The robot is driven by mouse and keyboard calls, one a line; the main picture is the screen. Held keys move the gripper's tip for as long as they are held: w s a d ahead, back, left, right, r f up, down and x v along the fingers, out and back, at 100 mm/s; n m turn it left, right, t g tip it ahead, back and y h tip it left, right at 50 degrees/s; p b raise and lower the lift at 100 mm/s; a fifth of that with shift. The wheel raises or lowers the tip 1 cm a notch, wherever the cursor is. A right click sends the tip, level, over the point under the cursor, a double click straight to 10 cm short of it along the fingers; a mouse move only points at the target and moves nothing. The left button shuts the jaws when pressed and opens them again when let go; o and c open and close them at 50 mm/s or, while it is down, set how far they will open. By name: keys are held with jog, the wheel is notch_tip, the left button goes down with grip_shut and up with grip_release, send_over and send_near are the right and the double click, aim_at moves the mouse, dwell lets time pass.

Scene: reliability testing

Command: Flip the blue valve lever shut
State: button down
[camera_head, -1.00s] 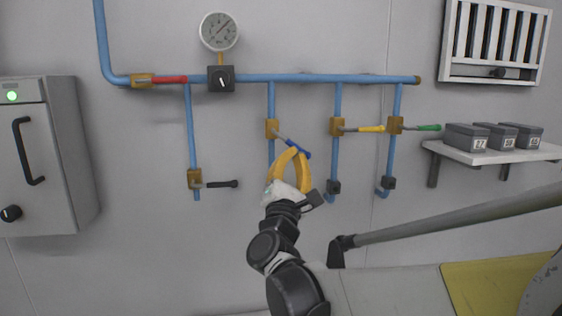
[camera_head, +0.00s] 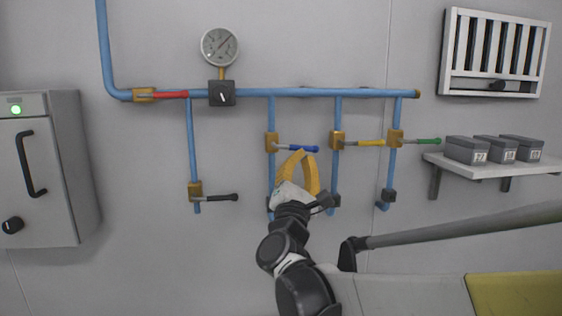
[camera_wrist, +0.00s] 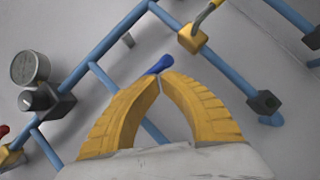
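The blue valve lever (camera_head: 303,149) sticks out to the right from its brass valve body (camera_head: 271,142) on a vertical blue pipe. It lies nearly level, across the pipe. My gripper (camera_head: 305,154) has yellow fingers and is just below the lever's handle, with its tips drawn together. In the wrist view the fingertips (camera_wrist: 161,77) meet or nearly meet, and the blue handle (camera_wrist: 160,65) shows just beyond them. Nothing is visibly held between the tips. I cannot tell whether they touch the handle.
To the right are a yellow lever (camera_head: 371,143) and a green lever (camera_head: 428,141). A black lever (camera_head: 221,197) and a red lever (camera_head: 171,95) are to the left. A pressure gauge (camera_head: 220,46) is above. A shelf (camera_head: 490,167) with grey boxes is at right.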

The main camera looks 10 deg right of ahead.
jog(key=shift+d+r, duration=0.1)
jog(key=shift+r, duration=0.05)
dwell(0.4)
jog(key=s+f+b, duration=0.3)
jog(key=s+f, duration=0.6)
jog(key=shift+a+f+b, duration=0.25)
jog(key=shift+b, duration=0.05)
